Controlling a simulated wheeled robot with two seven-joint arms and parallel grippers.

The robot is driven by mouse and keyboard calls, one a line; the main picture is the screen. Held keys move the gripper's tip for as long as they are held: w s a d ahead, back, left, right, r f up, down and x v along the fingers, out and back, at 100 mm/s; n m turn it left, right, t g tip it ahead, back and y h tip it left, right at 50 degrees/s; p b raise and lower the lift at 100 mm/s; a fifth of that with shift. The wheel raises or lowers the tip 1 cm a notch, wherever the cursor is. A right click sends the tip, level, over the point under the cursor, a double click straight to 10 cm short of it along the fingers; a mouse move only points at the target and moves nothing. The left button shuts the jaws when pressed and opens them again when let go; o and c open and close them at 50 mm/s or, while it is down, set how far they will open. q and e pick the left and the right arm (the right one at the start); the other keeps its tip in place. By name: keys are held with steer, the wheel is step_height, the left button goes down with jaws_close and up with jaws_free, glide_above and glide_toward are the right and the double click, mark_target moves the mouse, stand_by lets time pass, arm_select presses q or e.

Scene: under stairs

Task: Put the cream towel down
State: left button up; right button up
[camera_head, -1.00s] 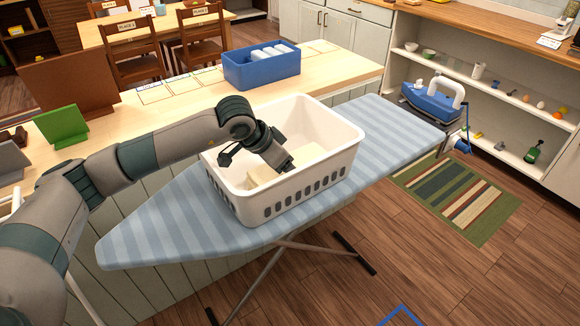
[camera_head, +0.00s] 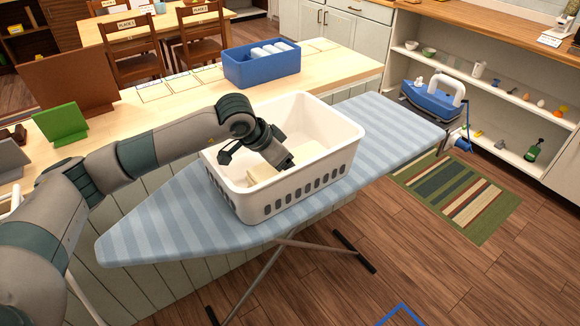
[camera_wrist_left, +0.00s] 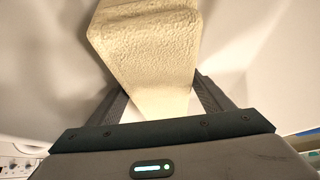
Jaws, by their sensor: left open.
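The cream towel (camera_wrist_left: 150,50) is a folded, textured block. In the left wrist view it stands between and beyond my left gripper's fingers (camera_wrist_left: 160,100), inside the white basket. In the head view only part of the towel (camera_head: 262,173) shows, at the left end of the white laundry basket (camera_head: 300,187). My left gripper (camera_head: 262,160) reaches down into the basket over the towel and is open. Its fingertips are partly hidden in the head view, and I cannot tell if they touch the towel. My right gripper is not in view.
The basket stands on a blue striped ironing board (camera_head: 165,225). A blue iron (camera_head: 432,100) sits at the board's right end. Behind are a wooden counter (camera_head: 340,65) with a blue bin (camera_head: 262,68) of white rolls and a green stand (camera_head: 62,124). The board's left end is clear.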

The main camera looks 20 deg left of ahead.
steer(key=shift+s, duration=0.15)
arm_select(q)
steer(key=shift+r, duration=0.15)
steer(key=shift+v, duration=0.8)
steer(key=b+v, duration=0.1)
steer(key=v, duration=0.5)
steer(key=shift+a+b, duration=0.1)
steer(key=shift+b, duration=0.3)
steer(key=v, duration=0.3)
steer(key=shift+r+b, duration=0.2)
steer(key=shift+b, duration=0.1)
steer(key=shift+s+a+r, duration=0.15)
steer(key=shift+s+r, duration=0.1)
steer(key=shift+r, duration=0.1)
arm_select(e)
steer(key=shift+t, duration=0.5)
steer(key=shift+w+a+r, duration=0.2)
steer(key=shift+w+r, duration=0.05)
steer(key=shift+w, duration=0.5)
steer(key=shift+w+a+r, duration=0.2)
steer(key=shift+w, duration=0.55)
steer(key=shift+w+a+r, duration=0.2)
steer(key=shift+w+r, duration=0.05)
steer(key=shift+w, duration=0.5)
arm_select(q)
steer(key=shift+r, duration=0.1)
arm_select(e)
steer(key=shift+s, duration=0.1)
